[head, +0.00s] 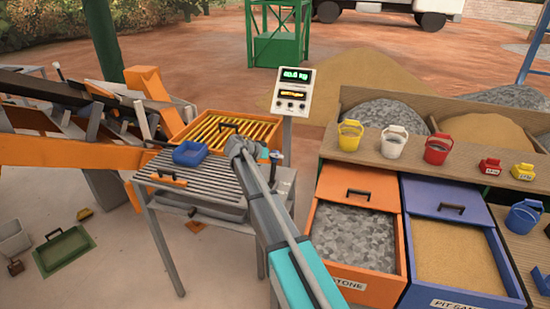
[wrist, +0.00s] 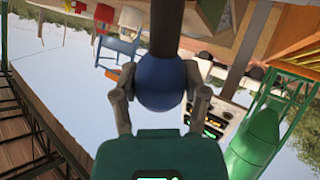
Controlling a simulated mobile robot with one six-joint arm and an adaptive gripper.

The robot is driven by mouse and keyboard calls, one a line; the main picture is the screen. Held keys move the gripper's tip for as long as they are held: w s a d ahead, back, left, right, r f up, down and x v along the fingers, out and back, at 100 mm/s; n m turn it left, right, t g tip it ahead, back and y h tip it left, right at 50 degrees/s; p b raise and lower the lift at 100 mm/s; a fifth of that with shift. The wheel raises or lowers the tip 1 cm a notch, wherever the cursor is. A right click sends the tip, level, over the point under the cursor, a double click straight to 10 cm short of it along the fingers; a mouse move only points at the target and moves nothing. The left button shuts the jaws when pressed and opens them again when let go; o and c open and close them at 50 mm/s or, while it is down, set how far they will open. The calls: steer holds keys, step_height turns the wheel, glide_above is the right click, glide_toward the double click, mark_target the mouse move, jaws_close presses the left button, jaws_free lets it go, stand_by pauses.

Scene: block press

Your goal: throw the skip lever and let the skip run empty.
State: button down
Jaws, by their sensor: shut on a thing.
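In the wrist view my gripper (wrist: 160,88) has its two fingers closed on either side of a blue ball knob (wrist: 160,82). A dark rod (wrist: 166,25) runs from the knob, like a lever's shaft. In the head view my gripper (head: 238,148) is above the right part of the slatted grey table, in front of an orange tray with yellow bars (head: 215,131).
A lit readout panel (head: 292,92) stands behind. Orange (head: 354,240) and blue (head: 462,245) bins and a shelf of small buckets stand at right. An orange conveyor frame (head: 70,152) is at left.

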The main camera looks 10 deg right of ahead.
stand_by(0.4)
steer(key=shift+c, duration=0.6)
jaws_free()
steer(key=shift+s, duration=0.1)
